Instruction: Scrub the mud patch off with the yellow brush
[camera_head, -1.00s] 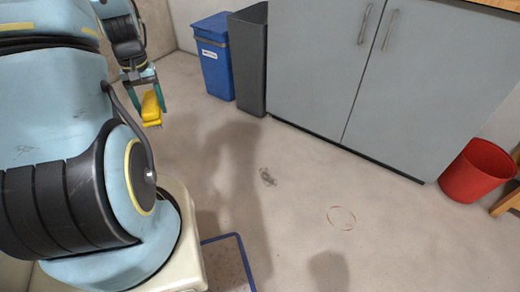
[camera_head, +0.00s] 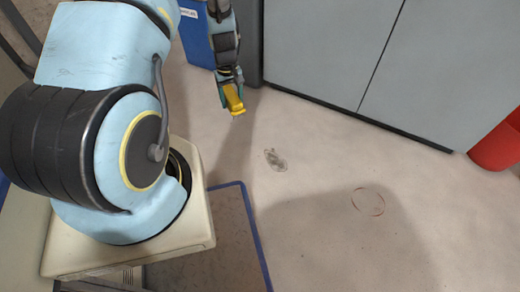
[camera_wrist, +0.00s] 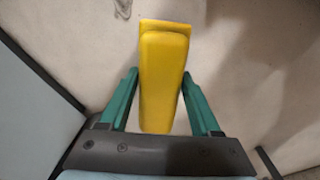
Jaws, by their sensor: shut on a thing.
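The yellow brush (camera_head: 234,99) is held in my gripper (camera_head: 229,90), above the floor near the cabinet base. The wrist view shows the brush (camera_wrist: 163,70) between the two green fingers of my gripper (camera_wrist: 160,100). The bristles are hidden in the wrist view. The mud patch is a small grey-brown smudge (camera_head: 276,160) on the pale floor. It lies below and to the right of the brush in the head view, with clear floor between them.
A thin reddish ring (camera_head: 368,201) marks the floor right of the patch. Grey cabinets (camera_head: 335,50) stand behind, with a blue bin (camera_head: 196,40) at their left and a red bucket (camera_head: 497,148) at right. A blue-edged mat (camera_head: 222,235) lies beside my base. The middle floor is clear.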

